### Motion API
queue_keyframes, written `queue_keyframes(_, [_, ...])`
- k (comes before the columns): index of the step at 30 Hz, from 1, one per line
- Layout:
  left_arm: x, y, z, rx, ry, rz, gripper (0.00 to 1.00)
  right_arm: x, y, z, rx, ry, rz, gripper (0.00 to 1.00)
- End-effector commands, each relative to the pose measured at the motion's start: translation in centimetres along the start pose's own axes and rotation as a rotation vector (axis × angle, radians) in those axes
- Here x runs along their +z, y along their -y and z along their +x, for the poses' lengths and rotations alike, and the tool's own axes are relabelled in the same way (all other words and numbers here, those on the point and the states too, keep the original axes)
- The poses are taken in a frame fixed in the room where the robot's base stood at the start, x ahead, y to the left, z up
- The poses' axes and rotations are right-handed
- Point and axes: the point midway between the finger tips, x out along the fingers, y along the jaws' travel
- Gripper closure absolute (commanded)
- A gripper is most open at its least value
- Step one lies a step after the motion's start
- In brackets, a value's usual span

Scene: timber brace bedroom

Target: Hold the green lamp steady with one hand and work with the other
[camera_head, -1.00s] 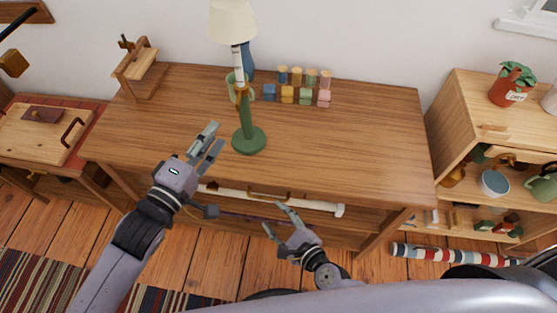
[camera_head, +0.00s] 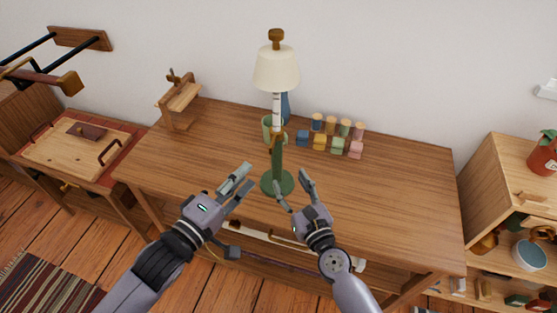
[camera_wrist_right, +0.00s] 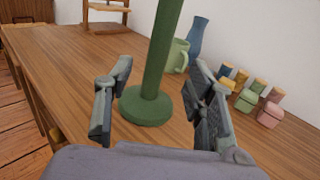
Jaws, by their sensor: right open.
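The green lamp (camera_head: 277,160) stands upright on the wooden table. It has a round green base, a green lower stem, a white banded upper stem, a cream shade and a wooden knob on top. My right gripper (camera_head: 291,183) is open in front of the lamp. In the right wrist view, the stem and base (camera_wrist_right: 148,106) show between its two spread fingers, with no clear contact. My left gripper (camera_head: 248,182) is left of the lamp base, fingers apart and empty, pointing up and right. The lamp stem partly hides a green mug (camera_head: 267,128).
Behind the lamp stand a blue vase (camera_head: 286,108) and several coloured blocks and jars (camera_head: 338,146). A small wooden stand (camera_head: 180,104) is at the table's back left. The table's right side (camera_head: 400,195) is clear. A shelf unit (camera_head: 490,190) stands at right.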

Motion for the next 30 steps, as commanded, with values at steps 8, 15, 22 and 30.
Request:
queue_keyframes(8, [0.0, 0.0, 0.0, 0.000, 0.000, 0.000, 0.67, 0.1, -0.1, 5.7, 0.002, 0.000, -0.002, 0.50])
queue_keyframes(15, [0.0, 0.0, 0.0, 0.000, 0.000, 0.000, 0.67, 0.0, -0.1, 9.0, 0.003, 0.000, -0.003, 0.50])
queue_keyframes(22, [0.0, 0.0, 0.0, 0.000, 0.000, 0.000, 0.67, 0.0, -0.1, 9.9, 0.002, -0.001, -0.002, 0.50])
queue_keyframes(30, [0.0, 0.0, 0.0, 0.000, 0.000, 0.000, 0.67, 0.0, -0.1, 9.9, 0.001, -0.001, -0.002, 0.54])
